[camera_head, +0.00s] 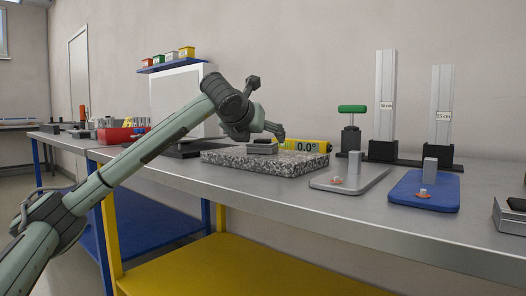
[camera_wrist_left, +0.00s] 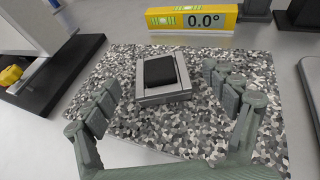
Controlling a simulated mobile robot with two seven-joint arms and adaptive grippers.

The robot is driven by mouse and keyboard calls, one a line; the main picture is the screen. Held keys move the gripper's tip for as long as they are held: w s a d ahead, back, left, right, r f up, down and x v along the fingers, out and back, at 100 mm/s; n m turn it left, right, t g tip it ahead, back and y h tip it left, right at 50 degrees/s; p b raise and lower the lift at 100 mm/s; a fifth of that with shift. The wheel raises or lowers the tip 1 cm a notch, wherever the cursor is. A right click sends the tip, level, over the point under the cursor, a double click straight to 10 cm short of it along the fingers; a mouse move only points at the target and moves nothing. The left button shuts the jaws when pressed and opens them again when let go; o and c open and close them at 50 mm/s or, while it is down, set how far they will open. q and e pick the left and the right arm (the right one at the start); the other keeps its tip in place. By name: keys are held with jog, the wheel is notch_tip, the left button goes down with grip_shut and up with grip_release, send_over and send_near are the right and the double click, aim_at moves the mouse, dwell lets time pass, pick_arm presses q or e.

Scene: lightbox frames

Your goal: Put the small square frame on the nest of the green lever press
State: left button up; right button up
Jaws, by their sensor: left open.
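A small grey square piece with a black middle (camera_wrist_left: 163,78) sits on the speckled granite slab (camera_wrist_left: 100,68). It also shows in the head view as a low grey block (camera_head: 262,148). I cannot tell whether it is the small square frame. My left gripper (camera_wrist_left: 163,95) is open and empty. In the wrist view its fingers are spread to either side of the piece, apart from it. In the head view the left gripper (camera_head: 277,131) is above the slab. A dark stand with a green bar on top (camera_head: 351,110) is right of the slab; its nest cannot be made out. My right gripper is not in view.
A grey plate (camera_head: 350,182) and a blue plate (camera_head: 424,192) carry small posts to the right. Two tall gauges (camera_head: 386,95) (camera_head: 441,105) stand behind.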

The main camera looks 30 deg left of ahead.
aim_at(261, 140)
pick_arm(q)
jog(key=x, duration=0.3)
jog(key=shift+f, duration=0.25)
jog(key=shift+c, duration=0.2)
jog(key=c, duration=1.4)
jog(key=shift+r, duration=0.15)
